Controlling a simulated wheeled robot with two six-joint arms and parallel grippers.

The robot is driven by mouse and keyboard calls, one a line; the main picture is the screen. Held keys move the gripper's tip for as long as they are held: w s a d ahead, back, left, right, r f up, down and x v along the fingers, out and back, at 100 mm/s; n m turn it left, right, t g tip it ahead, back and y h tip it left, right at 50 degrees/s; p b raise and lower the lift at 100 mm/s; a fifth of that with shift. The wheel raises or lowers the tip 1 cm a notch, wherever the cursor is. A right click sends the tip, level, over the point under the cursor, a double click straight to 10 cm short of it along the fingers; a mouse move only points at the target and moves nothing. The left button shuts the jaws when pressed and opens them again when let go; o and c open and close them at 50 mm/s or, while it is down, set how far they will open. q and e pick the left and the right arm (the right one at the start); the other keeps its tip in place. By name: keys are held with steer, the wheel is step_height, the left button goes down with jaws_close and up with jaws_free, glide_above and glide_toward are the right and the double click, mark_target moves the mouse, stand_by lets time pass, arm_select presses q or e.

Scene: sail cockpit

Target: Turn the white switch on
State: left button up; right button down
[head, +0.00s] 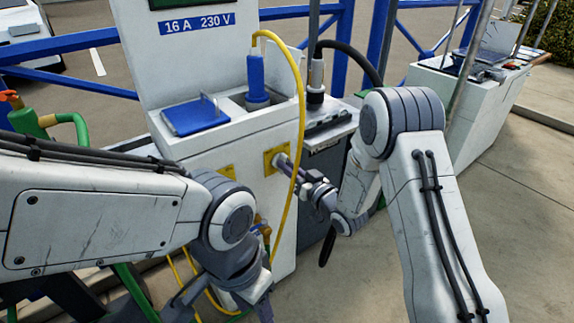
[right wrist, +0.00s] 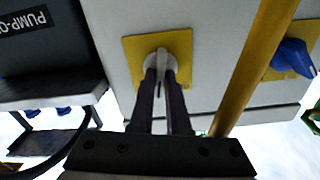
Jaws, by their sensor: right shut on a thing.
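The white switch (right wrist: 158,62) sits on a square yellow plate (right wrist: 131,52) on the front of the white pedestal. In the head view the switch (head: 280,159) shows at the right of its plate, partly covered by my gripper. My right gripper (head: 289,165) is shut on the switch, with one dark finger on each side of it in the right wrist view. Which way the switch is turned is hard to tell. My left arm comes in from the left; its gripper (head: 258,303) is at the bottom edge, and its fingers are not clear.
A yellow cable (head: 302,100) hangs from a blue plug (head: 256,80) and passes close by my right gripper. A second yellow plate with a blue knob (right wrist: 292,57) is beside the switch. A dark unit labelled PUMP (right wrist: 35,45) adjoins the pedestal. Blue railings stand behind.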

steer(key=shift+s+f+m+p, duration=0.15)
steer(key=shift+m+p, duration=0.9)
steer(key=shift+m, duration=2.15)
steer(key=shift+f, duration=0.1)
steer(key=c, duration=0.9)
jaws_free()
steer(key=shift+d, duration=0.1)
steer(key=p+v, duration=0.1)
steer(key=v, duration=0.9)
steer(key=shift+s, duration=0.1)
